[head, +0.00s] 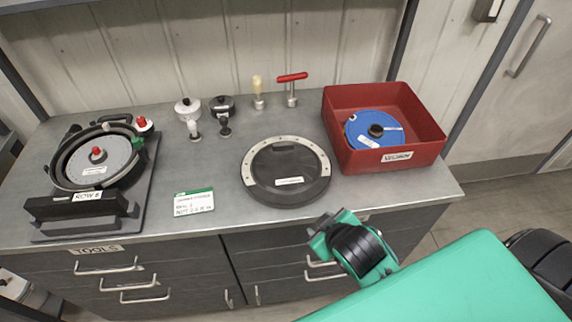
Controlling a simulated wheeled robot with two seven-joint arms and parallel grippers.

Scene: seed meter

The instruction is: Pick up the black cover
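The black cover (290,163) is a round black disc with a pale, marked rim band around its upper edge and a white label. It lies flat on the grey bench, near the middle front. My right arm, green and black, reaches in from the lower right. My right gripper (318,236) is at the bench's front edge, just below and right of the cover and apart from it. Its fingers are too small and turned away to tell whether they are open. My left gripper cannot be made out.
A red bin (428,150) holding a blue disc (376,131) stands right of the cover. A round seed meter unit (92,165) sits at left. Several small tools stand behind the cover. A green-topped card (194,202) lies left of the cover on otherwise bare bench.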

